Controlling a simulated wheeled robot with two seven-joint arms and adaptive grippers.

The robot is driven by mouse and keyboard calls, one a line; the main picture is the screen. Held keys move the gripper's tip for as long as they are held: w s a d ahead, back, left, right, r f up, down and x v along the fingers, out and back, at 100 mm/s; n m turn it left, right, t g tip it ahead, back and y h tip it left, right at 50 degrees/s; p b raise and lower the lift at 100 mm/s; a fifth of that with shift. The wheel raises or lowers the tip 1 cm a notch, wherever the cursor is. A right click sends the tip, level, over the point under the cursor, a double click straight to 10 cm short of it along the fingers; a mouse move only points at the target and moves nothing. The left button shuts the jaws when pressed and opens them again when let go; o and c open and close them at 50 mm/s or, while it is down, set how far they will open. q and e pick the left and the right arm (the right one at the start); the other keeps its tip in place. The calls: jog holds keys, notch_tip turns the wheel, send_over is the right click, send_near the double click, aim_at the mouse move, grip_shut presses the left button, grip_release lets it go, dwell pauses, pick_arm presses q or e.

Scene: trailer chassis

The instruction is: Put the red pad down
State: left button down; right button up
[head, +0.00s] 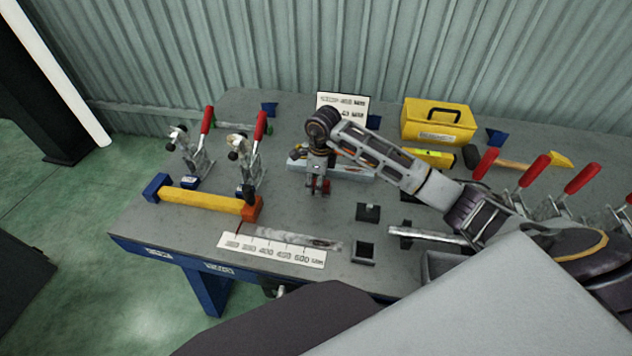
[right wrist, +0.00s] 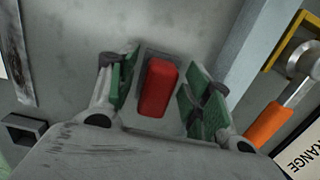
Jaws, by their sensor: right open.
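The red pad (right wrist: 157,88) is a small red block with a dark grey part along its upper left side. It shows in the right wrist view between the two green-faced fingers of my right gripper (right wrist: 155,97), with a gap on each side. The pad appears to rest on the grey table, though its underside is hidden. In the head view my right gripper (head: 319,186) points down at the middle of the table, and a small bit of red shows at its fingertips. My left gripper is not in view.
A grey bar (head: 350,172) lies just behind the gripper. Red-handled clamps (head: 257,150) and a yellow bar (head: 203,199) stand to the left. A white scale strip (head: 272,250) and small square sockets (head: 363,253) are in front. A yellow toolbox (head: 437,122) is behind.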

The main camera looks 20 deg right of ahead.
notch_tip(320, 180, up, 12)
jog(key=shift+s+d, duration=0.35)
dwell(1.1)
